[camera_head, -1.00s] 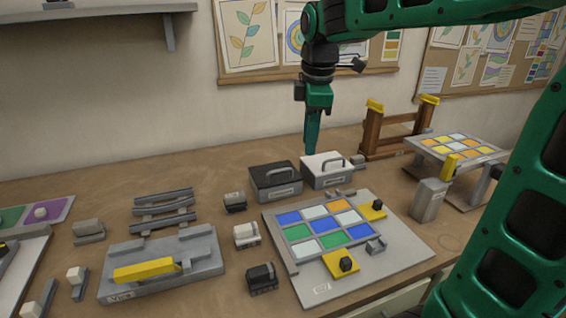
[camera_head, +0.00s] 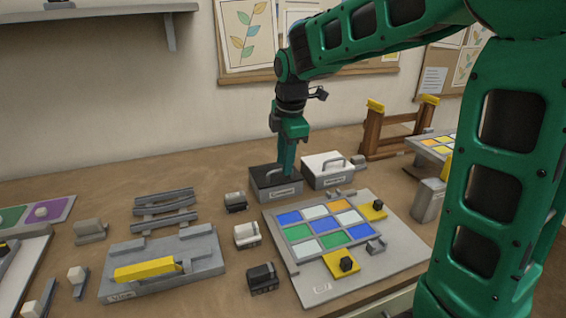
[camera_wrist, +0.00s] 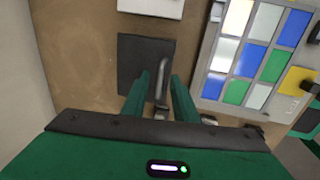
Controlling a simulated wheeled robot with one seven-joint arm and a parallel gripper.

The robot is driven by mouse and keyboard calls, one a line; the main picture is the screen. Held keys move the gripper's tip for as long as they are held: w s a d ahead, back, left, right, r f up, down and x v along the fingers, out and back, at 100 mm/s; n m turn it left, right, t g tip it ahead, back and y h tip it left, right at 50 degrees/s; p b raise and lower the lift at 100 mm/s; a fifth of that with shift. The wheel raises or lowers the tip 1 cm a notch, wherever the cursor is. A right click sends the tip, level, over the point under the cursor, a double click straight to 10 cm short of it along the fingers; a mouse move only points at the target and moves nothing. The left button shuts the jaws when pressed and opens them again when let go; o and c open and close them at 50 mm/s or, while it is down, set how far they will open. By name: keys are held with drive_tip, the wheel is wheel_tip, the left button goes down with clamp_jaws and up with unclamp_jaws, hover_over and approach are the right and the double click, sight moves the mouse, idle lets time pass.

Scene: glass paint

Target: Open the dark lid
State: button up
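The dark lid (camera_head: 263,178) sits flat and closed on its grey box (camera_head: 279,193), behind the tile board. In the wrist view the dark lid (camera_wrist: 132,60) lies below my gripper, with its grey bar handle (camera_wrist: 162,85) showing between the two fingers. My gripper (camera_head: 286,174) points down at the lid and hides most of the handle in the head view. In the wrist view my gripper (camera_wrist: 160,88) has its fingers apart on either side of the handle; I cannot tell whether they touch it.
A white-lidded box (camera_head: 326,169) stands close at the right of the dark one. The board of coloured tiles (camera_head: 400,240) lies in front. Small blocks, including a dark-topped one (camera_head: 235,202), stand at the left. Bare table lies behind the boxes.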

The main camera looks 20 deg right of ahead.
drive_tip(key=shift+w+f, duration=0.1)
drive_tip(key=shift+f, duration=0.3)
drive_tip(key=shift+c, duration=0.2)
clamp_jaws()
idle(1.1)
